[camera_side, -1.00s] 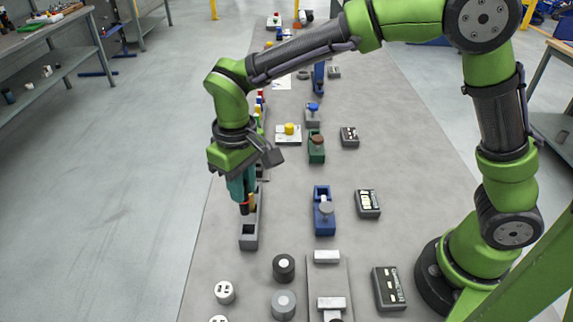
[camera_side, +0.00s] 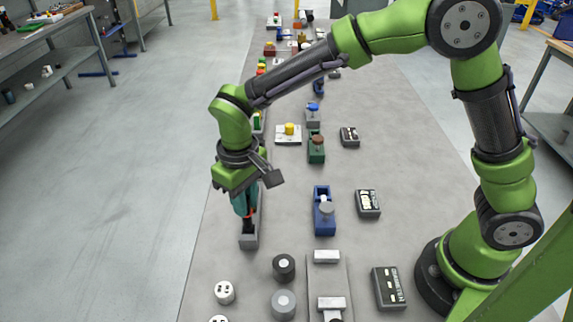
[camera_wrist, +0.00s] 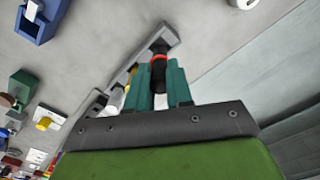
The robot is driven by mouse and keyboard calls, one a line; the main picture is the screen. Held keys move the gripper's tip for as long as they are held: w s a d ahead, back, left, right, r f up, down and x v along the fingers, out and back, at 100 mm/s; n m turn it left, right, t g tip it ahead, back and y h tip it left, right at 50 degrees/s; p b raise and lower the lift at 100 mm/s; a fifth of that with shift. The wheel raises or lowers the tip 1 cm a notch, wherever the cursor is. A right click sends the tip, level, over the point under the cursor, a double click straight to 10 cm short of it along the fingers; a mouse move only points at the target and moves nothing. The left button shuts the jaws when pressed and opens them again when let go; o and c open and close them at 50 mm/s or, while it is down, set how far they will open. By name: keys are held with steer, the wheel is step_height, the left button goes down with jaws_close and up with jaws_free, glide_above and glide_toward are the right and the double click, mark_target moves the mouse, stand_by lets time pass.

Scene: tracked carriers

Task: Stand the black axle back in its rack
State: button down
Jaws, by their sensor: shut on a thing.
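The black axle (camera_wrist: 158,72) has a red-orange band and is held between the teal fingers of my gripper (camera_wrist: 165,88). In the side view the axle (camera_side: 249,226) hangs upright below my gripper (camera_side: 246,206). Its lower end is at the front socket of the long grey rack (camera_side: 249,241). I cannot tell how deep it sits in the socket. The rack also shows in the wrist view (camera_wrist: 165,35), running back beneath the fingers. White and yellow pieces stand in the rack behind the axle, partly hidden by the fingers.
A blue fixture (camera_side: 322,222) and a dark green one (camera_side: 316,153) stand right of the rack. Black (camera_side: 284,266) and grey (camera_side: 284,303) round pieces and a white one (camera_side: 224,292) lie in front. Left of the rack the tabletop is bare up to its edge.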

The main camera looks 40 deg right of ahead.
mark_target(248, 225)
steer(key=shift+f, duration=2.1)
stand_by(2.1)
steer(key=c, duration=0.9)
jaws_free()
steer(key=shift+c, duration=0.2)
steer(key=shift+o, duration=0.5)
steer(key=o, duration=0.4)
steer(key=shift+r, duration=3.5)
steer(key=shift+f, duration=0.1)
